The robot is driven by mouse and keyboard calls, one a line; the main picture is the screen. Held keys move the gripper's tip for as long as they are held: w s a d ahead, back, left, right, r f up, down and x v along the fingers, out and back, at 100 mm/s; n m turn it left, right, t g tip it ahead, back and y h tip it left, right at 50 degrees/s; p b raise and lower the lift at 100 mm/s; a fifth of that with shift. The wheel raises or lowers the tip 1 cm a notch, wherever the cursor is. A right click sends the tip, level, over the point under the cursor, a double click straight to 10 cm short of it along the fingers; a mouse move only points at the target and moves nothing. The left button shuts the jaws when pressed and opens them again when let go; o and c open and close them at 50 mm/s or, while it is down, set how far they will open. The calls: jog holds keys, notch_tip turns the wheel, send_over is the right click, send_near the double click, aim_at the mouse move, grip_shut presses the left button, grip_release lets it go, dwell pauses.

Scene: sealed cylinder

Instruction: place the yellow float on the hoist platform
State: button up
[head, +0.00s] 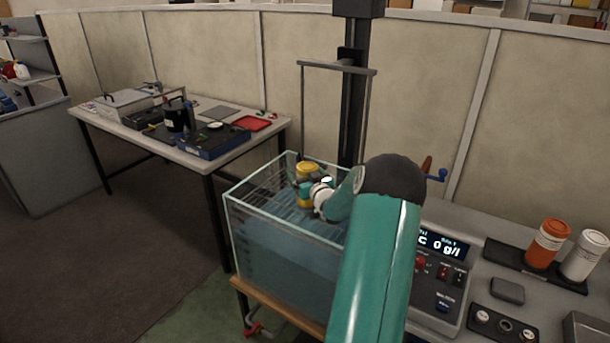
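The yellow float (306,169) is upright at the top of the clear glass tank (285,262), with yellow showing above and below my gripper. My teal and white gripper (306,188) is at the float's middle and covers part of it. The fingertips are too small and too hidden to tell whether they are closed on it. The hoist's hanging frame (338,66) comes down from the dark column into the tank. The hoist platform is not clearly visible; slats or bars show around the float. My arm hides the tank's right side.
A control panel (441,245) reading about 0 g/l stands right of the tank. Orange (547,244) and white (584,255) containers stand on a dark tray farther right. A table with a red tray (252,123) and equipment is behind left. The floor at left is clear.

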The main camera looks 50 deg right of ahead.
jog(key=v, duration=0.7)
jog(key=shift+s+a, duration=0.15)
jog(key=shift+s, duration=0.05)
jog(key=shift+r, duration=0.1)
